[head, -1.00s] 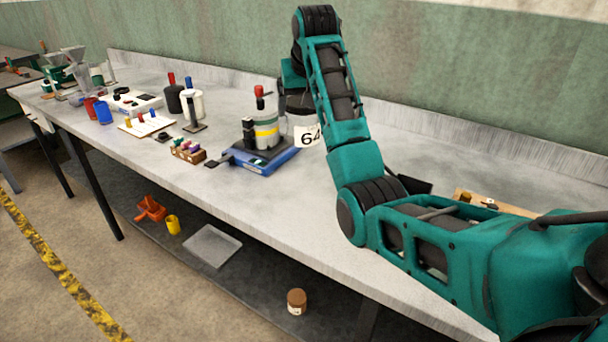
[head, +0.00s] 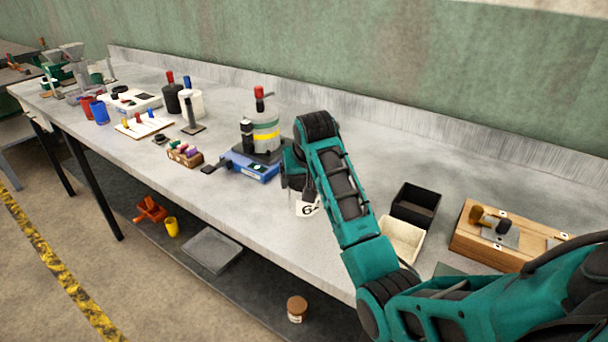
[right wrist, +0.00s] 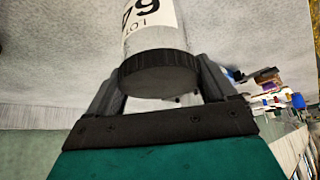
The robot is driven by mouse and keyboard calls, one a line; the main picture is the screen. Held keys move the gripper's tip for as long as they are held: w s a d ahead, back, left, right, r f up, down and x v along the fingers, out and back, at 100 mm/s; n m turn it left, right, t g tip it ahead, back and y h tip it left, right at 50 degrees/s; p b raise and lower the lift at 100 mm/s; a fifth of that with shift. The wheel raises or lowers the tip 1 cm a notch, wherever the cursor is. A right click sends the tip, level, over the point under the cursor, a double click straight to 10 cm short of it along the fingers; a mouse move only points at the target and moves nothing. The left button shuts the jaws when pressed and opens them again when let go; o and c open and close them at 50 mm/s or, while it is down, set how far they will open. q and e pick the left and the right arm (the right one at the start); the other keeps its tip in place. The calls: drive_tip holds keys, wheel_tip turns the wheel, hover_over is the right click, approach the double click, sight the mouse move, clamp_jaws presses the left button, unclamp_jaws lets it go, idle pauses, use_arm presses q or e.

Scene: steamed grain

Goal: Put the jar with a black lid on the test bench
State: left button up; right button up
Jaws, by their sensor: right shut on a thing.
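My right gripper (head: 306,193) is shut on a jar (head: 305,209) with a white label, over the front part of the test bench (head: 250,208). In the head view my own arm covers most of the jar, and part of a "64"-like number shows on the label. In the right wrist view the jar's black lid (right wrist: 159,72) faces the camera between the two fingers (right wrist: 160,90). The jar looks close to the bench top; I cannot tell whether it touches. My left gripper is not in view.
A blue device (head: 250,167) bearing a grey container stands left of the jar. A black bin (head: 416,204), a cream bin (head: 402,240) and a wooden board (head: 470,245) lie to the right. A brown-lidded jar (head: 297,308) is on the lower shelf.

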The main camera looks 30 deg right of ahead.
drive_tip(key=shift+s+a+r, duration=0.1)
drive_tip(key=shift+r, duration=0.1)
drive_tip(key=shift+f, duration=0.15)
drive_tip(key=o, duration=1.4)
drive_tip(key=shift+c, duration=0.2)
drive_tip(key=shift+s+r, duration=0.1)
drive_tip(key=shift+r, duration=0.3)
drive_tip(key=v, duration=1.1)
drive_tip(key=shift+s+a+r, duration=0.1)
drive_tip(key=shift+a, duration=0.05)
